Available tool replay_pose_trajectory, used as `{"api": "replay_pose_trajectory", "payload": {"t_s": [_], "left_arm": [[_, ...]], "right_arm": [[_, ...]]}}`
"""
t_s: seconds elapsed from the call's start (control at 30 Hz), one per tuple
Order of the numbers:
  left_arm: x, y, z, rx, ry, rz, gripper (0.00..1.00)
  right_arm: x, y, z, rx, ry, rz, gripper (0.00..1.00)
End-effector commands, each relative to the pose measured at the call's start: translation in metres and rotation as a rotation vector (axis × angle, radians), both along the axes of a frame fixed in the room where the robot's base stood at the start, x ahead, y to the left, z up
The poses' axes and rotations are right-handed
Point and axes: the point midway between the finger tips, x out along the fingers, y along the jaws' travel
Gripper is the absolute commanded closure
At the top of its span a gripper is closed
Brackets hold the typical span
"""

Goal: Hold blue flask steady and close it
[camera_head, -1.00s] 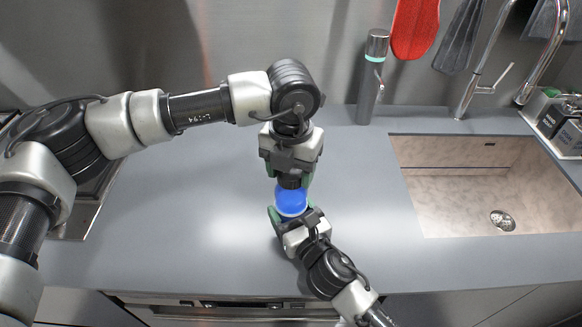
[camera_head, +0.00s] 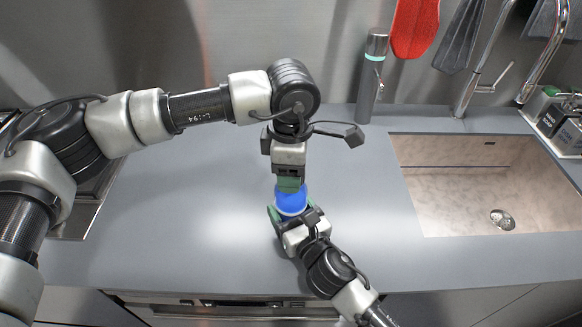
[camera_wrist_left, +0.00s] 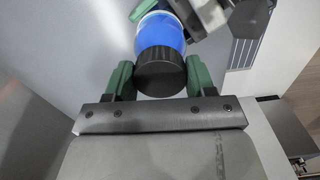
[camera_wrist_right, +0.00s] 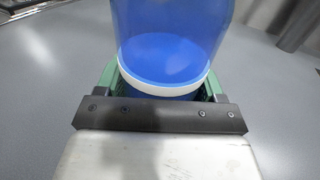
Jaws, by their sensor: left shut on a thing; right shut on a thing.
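My left gripper (camera_head: 290,187) comes down from above and is shut on the black cap (camera_wrist_left: 160,72), which sits on top of the flask in the left wrist view. The cap is hidden by the left gripper in the head view.
The sink (camera_head: 455,185) is to the right, with a chrome faucet (camera_head: 485,80) behind it. A grey bottle (camera_head: 369,80) stands at the back of the counter (camera_head: 180,220). The counter left of the flask is clear.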

Motion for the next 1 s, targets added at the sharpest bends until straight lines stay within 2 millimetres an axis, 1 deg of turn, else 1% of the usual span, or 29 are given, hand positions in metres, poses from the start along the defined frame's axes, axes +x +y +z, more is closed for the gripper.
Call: {"api": "replay_pose_trajectory", "payload": {"t_s": [0.03,0.17,0.2,0.37,0.67,0.77,1.0], "left_arm": [[0.001,0.001,0.000,0.001,-0.001,-0.064,0.74],[0.001,0.001,0.000,0.001,-0.002,-0.062,0.74],[0.001,0.001,0.000,0.001,-0.002,-0.062,0.44],[0.001,0.001,0.000,0.001,-0.002,-0.061,0.20],[0.000,0.000,0.002,0.000,-0.001,-0.061,0.20],[0.001,0.000,0.009,0.000,-0.002,-0.061,0.20],[0.001,0.000,0.040,0.000,-0.003,-0.061,0.20]], "right_arm": [[0.000,0.000,0.000,0.000,-0.001,0.000,0.98],[0.000,0.000,0.001,0.000,-0.001,0.000,0.98],[0.000,0.000,0.001,0.000,-0.001,0.000,0.98],[0.000,0.000,0.000,0.000,-0.001,0.000,0.98],[0.000,0.000,0.001,0.000,-0.001,0.000,0.98],[0.000,0.000,0.001,0.000,-0.001,0.000,0.98],[0.000,0.000,0.000,0.000,-0.001,0.000,0.98]]}}
